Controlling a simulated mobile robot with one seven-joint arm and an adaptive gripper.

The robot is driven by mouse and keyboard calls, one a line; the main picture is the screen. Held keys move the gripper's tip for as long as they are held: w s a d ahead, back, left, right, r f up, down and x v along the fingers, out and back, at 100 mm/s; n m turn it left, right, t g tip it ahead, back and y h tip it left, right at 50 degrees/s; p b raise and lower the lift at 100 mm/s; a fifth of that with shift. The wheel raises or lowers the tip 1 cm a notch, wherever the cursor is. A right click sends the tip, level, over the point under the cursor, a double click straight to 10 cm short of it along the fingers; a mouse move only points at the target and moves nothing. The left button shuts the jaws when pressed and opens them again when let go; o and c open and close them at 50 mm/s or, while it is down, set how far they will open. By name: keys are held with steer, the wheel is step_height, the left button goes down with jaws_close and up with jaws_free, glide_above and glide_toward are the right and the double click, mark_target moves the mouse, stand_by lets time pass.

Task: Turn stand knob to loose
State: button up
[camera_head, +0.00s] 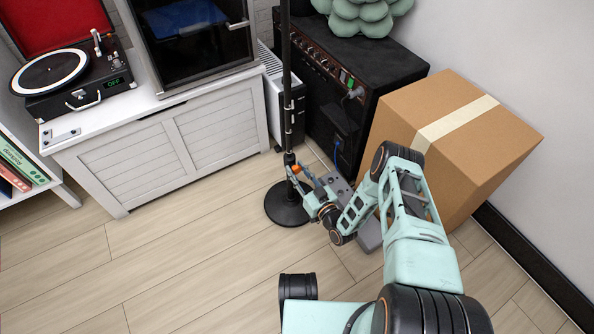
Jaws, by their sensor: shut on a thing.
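The stand is a thin black upright pole (287,85) on a round black base (287,204) on the wood floor. An orange knob (296,169) shows low on the pole, above the base. My gripper (301,178) reaches in from the right at the knob's height. Its fingers are shut on the knob, which they partly cover. The knob's marking is too small to read.
A cardboard box (450,140) stands right of the pole, close to my arm. A black amplifier (345,85) and a white cabinet (165,150) with a record player (75,80) stand behind. The floor at the front left is clear.

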mark_target(297, 167)
steer(key=n, duration=0.3)
steer(key=shift+n, duration=1.9)
steer(key=o, duration=1.2)
steer(key=shift+r, duration=0.15)
step_height(297, 167, up, 10)
steer(key=shift+f, duration=0.1)
